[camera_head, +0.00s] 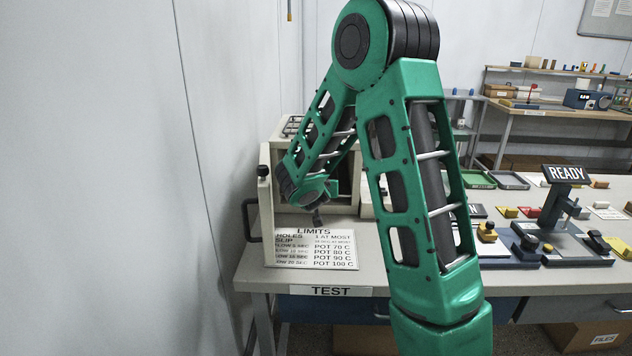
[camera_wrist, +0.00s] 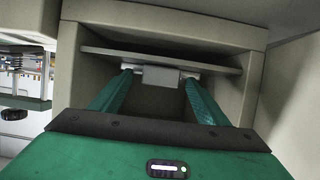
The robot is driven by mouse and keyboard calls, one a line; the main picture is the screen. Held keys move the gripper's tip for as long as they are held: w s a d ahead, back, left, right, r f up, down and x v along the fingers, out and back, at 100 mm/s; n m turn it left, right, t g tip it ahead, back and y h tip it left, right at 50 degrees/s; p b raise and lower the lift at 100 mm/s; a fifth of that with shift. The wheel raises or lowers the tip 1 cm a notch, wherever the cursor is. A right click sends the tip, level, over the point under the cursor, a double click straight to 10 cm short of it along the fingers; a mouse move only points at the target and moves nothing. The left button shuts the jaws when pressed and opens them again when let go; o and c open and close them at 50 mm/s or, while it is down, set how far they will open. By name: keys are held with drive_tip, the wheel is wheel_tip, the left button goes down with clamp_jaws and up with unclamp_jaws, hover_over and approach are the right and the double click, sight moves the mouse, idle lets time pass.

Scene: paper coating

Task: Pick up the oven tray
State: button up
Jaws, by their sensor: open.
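The oven tray (camera_wrist: 185,61) is a thin grey plate lying level inside the beige oven (camera_wrist: 251,90) in the wrist view. A light grey tab (camera_wrist: 160,77) stands at its front edge. My gripper (camera_wrist: 160,82) is open. Its two green fingers reach into the oven opening, one on each side of the tab, with gaps between them and the tab. Whether the fingertips touch the tray is unclear. In the head view, the oven stands at the left end of the bench; my arm covers much of it and hides the tray and fingers.
The oven walls close in beside and above my fingers. A READY stand (camera_head: 566,190) and small coloured blocks are on the right. A grey wall rises at left.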

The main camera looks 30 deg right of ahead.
drive_tip(key=shift+w+d+f, duration=0.25)
drive_tip(key=shift+w+d, duration=0.1)
drive_tip(key=shift+w, duration=0.15)
drive_tip(key=c, duration=1.3)
drive_tip(key=shift+r, duration=0.1)
